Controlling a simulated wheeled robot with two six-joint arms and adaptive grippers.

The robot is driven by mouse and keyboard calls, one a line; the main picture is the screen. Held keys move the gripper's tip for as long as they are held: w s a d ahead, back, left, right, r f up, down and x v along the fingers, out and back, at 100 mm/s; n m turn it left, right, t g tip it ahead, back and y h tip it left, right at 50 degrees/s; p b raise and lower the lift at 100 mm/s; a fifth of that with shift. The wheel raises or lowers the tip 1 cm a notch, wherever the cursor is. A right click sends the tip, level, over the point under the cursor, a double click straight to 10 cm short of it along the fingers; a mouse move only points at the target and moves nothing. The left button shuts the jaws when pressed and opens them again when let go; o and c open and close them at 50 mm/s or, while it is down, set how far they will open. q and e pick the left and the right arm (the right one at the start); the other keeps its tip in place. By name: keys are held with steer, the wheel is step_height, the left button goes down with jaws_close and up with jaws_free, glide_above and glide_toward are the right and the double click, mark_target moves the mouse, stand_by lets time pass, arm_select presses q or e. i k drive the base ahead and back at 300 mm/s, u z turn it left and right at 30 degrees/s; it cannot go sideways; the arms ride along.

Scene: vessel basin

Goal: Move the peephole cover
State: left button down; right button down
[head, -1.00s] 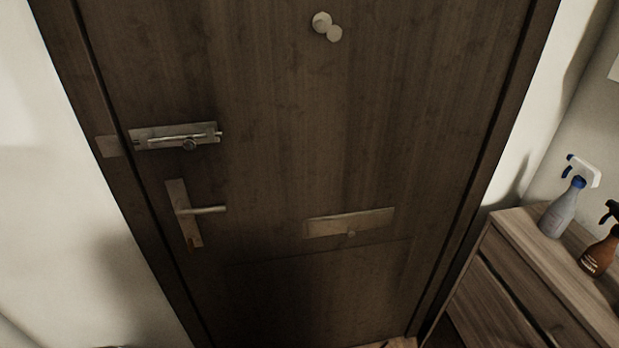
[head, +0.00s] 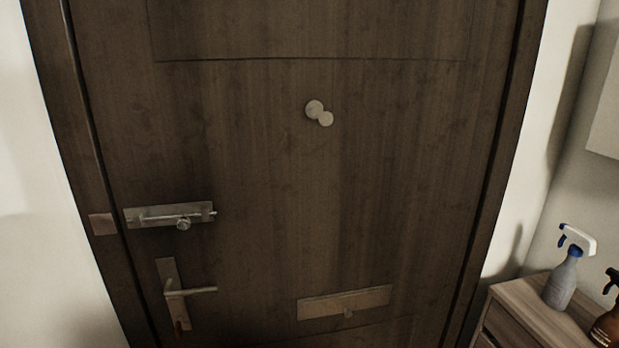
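The peephole cover (head: 326,118) is a small pale disc on the dark wooden door (head: 260,150), right of the picture's middle and in its upper half. It overlaps the lower right of a second pale round piece (head: 313,108), which looks like the peephole mount. Whether the peephole lens is covered is too small to tell. Neither of my grippers shows in the head view.
A metal slide bolt (head: 170,215) and a lever handle (head: 190,292) are on the door's left side. A mail slot plate (head: 344,302) is low on the door. A wooden cabinet (head: 525,312) at the right holds a grey-blue spray bottle (head: 562,282) and a brown one (head: 608,325).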

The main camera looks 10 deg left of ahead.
mark_target(315, 110)
steer(key=k, duration=1.25)
steer(key=z, duration=0.75)
steer(key=i, duration=1.4)
steer(key=u, duration=0.15)
